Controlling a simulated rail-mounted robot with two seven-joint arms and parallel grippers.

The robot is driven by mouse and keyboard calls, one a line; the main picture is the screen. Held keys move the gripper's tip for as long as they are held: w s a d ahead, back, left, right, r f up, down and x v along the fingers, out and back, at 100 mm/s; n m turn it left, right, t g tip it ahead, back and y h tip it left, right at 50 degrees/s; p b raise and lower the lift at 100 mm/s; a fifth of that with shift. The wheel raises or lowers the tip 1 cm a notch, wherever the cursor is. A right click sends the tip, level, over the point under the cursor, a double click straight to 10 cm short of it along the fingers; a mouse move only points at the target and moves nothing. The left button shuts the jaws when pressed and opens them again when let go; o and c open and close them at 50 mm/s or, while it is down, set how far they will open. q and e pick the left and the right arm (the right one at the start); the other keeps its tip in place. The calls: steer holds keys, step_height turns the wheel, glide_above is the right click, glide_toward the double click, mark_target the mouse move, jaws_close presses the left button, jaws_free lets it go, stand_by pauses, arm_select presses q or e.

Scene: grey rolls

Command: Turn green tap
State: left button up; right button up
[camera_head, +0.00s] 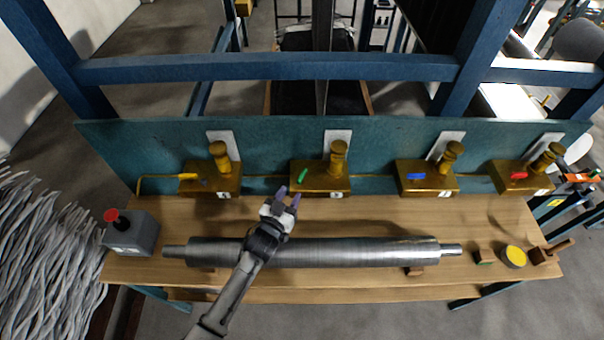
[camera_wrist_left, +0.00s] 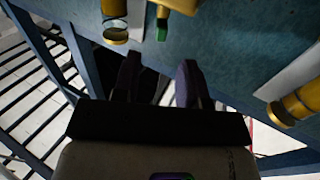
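The green tap (camera_head: 303,175) is a small green handle on the left part of a brass valve block (camera_head: 330,183) at the back of the workbench. It also shows at the top of the left wrist view (camera_wrist_left: 162,29), pointing down from a yellow body. My left gripper (camera_head: 288,194) is just in front of and to the left of the green tap, apart from it. Its two purple-grey fingers are spread with nothing between them. In the left wrist view the fingers (camera_wrist_left: 158,76) lie below the tap with a gap between them. My right gripper is not in view.
Yellow (camera_head: 187,176), blue (camera_head: 415,177) and red (camera_head: 518,175) taps sit on neighbouring brass blocks before a teal back panel (camera_head: 275,140). A long grey roll (camera_head: 350,252) lies across the wooden bench. A grey box with a red button (camera_head: 130,235) stands at the left.

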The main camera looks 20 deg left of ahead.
mark_target(298, 182)
arm_select(q)
steer(key=w, duration=0.8)
steer(key=shift+w+d, duration=0.35)
steer(key=shift+w, duration=0.05)
steer(key=shift+c, duration=0.3)
jaws_close()
